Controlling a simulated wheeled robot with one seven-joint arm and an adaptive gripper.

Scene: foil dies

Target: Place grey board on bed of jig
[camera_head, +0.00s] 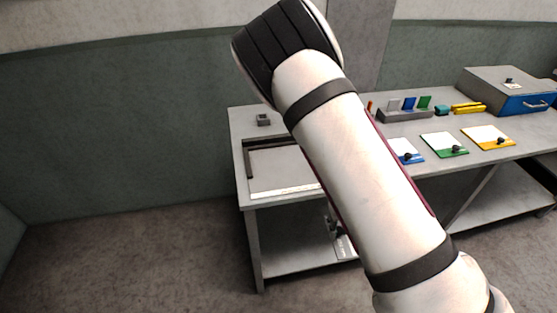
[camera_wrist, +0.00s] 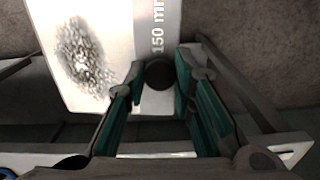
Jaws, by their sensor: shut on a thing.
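The board (camera_wrist: 120,50) has a pale face with a dark speckled picture and the print "150 mm". It fills the upper left of the wrist view. My gripper (camera_wrist: 158,78) is shut on the round dark knob (camera_wrist: 159,74) near the board's edge. In the head view a small pale piece that looks like the board (camera_head: 345,247) shows below the table's front edge, beside my arm. The jig (camera_head: 249,160) lies on the table's left end, with a dark fence along its back and left, a bare grey bed (camera_head: 280,168) and a pale front strip. My arm hides its right side.
Blue (camera_head: 407,151), green (camera_head: 444,145) and yellow (camera_head: 487,138) edged boards with dark knobs lie right of my arm. Behind them are a grey rack (camera_head: 405,115), yellow blocks (camera_head: 468,107) and a blue-fronted box (camera_head: 510,90). A small grey block (camera_head: 263,119) sits behind the jig.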

